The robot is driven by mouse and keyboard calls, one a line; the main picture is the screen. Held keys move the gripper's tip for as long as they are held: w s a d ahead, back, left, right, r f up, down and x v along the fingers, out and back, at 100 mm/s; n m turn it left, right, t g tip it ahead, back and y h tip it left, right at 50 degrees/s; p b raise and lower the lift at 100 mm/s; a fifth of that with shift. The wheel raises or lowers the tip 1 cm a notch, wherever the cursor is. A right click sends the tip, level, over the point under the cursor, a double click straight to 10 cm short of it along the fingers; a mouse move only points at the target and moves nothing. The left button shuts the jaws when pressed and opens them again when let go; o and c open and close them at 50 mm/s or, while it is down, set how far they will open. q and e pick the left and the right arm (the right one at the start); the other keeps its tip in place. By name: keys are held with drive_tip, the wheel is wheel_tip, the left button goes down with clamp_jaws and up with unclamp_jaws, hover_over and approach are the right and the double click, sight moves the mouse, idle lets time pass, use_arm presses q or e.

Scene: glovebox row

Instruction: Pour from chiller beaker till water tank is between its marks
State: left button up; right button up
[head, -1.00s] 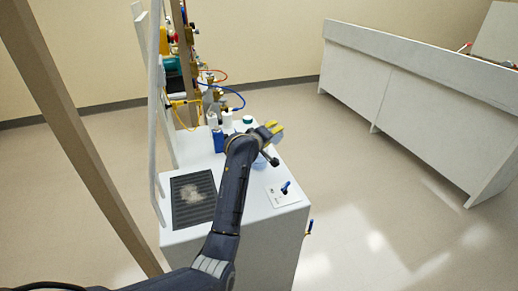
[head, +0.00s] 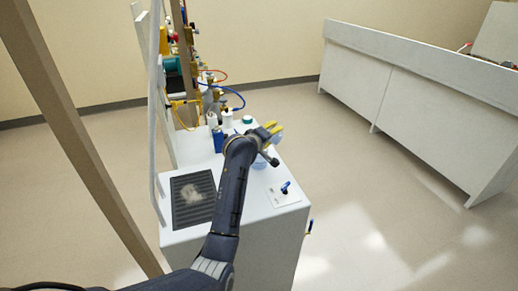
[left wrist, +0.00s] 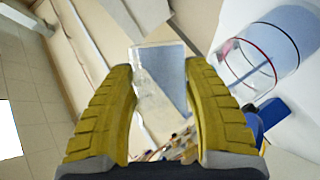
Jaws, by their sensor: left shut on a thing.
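My left gripper (left wrist: 160,95) is shut on a clear beaker (left wrist: 158,72), which sits between its yellow fingers in the left wrist view. In the head view the left gripper (head: 272,130) is over the white bench, with the beaker (head: 278,138) partly hidden by the fingers. The water tank (left wrist: 258,58) is a clear cylinder with a red ring and a dark ring, to the right of the beaker in the left wrist view. In the head view the tank (head: 260,162) shows as a pale blue patch under the gripper, mostly hidden. My right gripper is not in view.
A dark grille (head: 192,198) with a pale heap lies at the bench's front left. A blue-handled valve plate (head: 284,192) is at front right. Bottles (head: 227,118) and valves with hoses (head: 205,85) stand behind the gripper. A post rises at left.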

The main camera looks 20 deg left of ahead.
use_arm(q)
drive_tip(key=shift+f+n, duration=0.15)
drive_tip(key=shift+n, duration=0.15)
idle(1.1)
drive_tip(key=shift+a+r+n+t+h, duration=0.1)
drive_tip(key=shift+r+n+t+h, duration=0.25)
drive_tip(key=shift+n, duration=0.25)
idle(2.4)
drive_tip(key=shift+f+n+h, duration=0.2)
drive_tip(key=shift+n+h, duration=0.05)
drive_tip(key=shift+n, duration=0.15)
idle(1.3)
